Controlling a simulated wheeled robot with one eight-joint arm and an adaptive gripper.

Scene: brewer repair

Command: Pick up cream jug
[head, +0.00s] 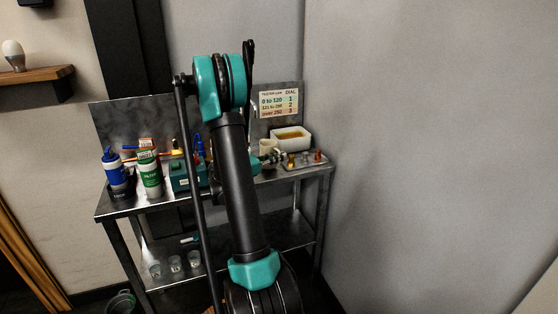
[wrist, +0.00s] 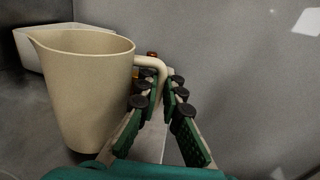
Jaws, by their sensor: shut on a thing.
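The cream jug (wrist: 85,88) fills the left of the wrist view, upright, with its spout to the left and its handle to the right. My gripper (wrist: 167,80) is shut on the jug's handle, with its dark finger pads on both sides of it. In the head view the jug (head: 268,147) shows as a small cream shape near the back of the metal bench, partly hidden by my arm. My gripper (head: 273,158) is small there and mostly behind the arm. I cannot tell whether the jug's base touches the bench top.
A white tub (head: 291,138) with amber contents stands right behind the jug. A tray (head: 303,164) with small coloured fittings lies at the bench's right. A blue bottle (head: 115,172), a green-labelled filter canister (head: 149,174) and a teal unit (head: 184,177) stand left. Glasses (head: 174,263) are on the lower shelf.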

